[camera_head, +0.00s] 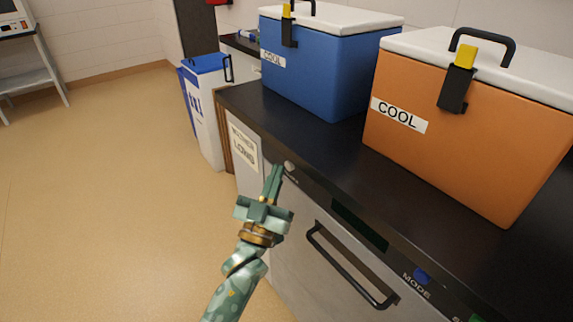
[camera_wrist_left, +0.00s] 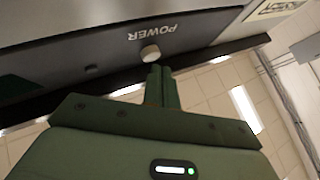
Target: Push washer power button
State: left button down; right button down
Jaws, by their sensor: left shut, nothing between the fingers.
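The washer (camera_head: 325,240) is a grey-fronted appliance under a black counter, with a dark control strip and a black handle. Its power button (camera_head: 290,166) is a small pale round knob at the left end of the strip. In the left wrist view the power button (camera_wrist_left: 150,53) sits beside the upside-down label POWER. My left gripper (camera_head: 275,168) is shut and empty, with its fingertips close beside the button. In the left wrist view the tips of the left gripper (camera_wrist_left: 160,68) appear just below the button; I cannot tell whether they touch it. My right gripper is not in view.
A blue cooler (camera_head: 320,75) and an orange cooler (camera_head: 450,130) stand on the black counter (camera_head: 300,140). A blue MODE button (camera_head: 422,275) is farther right on the strip. A white bin with a blue lid (camera_head: 207,120) stands beyond the counter. The floor at left is clear.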

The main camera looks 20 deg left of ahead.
pick_arm(q)
jog(key=shift+f, duration=0.1)
